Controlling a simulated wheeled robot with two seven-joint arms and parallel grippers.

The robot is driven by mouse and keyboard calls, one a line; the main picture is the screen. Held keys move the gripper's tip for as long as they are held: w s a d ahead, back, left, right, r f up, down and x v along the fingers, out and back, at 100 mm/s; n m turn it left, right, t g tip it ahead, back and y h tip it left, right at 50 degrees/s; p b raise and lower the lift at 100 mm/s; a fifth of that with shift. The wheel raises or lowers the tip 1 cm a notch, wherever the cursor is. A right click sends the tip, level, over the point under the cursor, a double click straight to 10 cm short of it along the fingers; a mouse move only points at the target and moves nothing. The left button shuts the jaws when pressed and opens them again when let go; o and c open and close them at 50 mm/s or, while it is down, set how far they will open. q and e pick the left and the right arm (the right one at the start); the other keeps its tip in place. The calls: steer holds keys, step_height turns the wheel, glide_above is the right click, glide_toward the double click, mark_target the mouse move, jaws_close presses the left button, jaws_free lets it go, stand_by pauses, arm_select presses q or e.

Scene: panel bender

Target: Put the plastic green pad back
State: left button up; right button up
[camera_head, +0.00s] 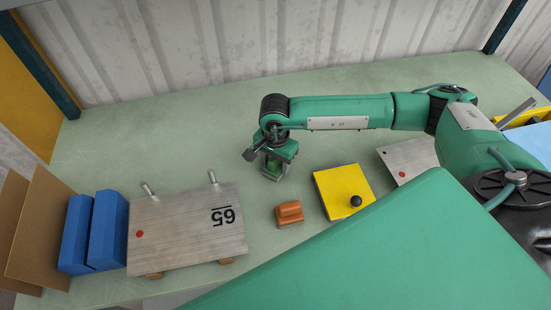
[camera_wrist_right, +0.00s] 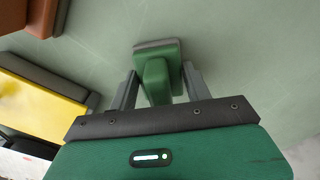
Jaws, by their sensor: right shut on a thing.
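The plastic green pad (camera_head: 270,170) is between the fingers of my right gripper (camera_head: 277,163), above the middle of the pale green table. In the right wrist view the pad (camera_wrist_right: 160,50) shows a green grip and a wider base with a grey edge. The two grey fingers of the right gripper (camera_wrist_right: 160,88) are shut on the pad's grip from both sides. I cannot tell whether the base touches the table. A similar orange pad (camera_head: 289,212) lies on the table just in front of it. My left gripper is not in view.
A yellow plate with a black knob (camera_head: 332,184) lies right of the orange pad. A metal plate marked 65 (camera_head: 180,235) and blue blocks (camera_head: 108,232) are at the left. Another metal plate (camera_head: 410,155) lies right. The table's back left (camera_head: 160,135) is clear.

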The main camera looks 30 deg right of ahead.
steer(key=shift+f, duration=0.1)
steer(key=o, duration=0.9)
steer(key=shift+o, duration=0.2)
steer(key=shift+r, duration=0.3)
step_height(320, 180, up, 11)
steer(key=b, duration=0.4)
steer(key=shift+f, duration=0.2)
steer(key=shift+r, duration=0.6)
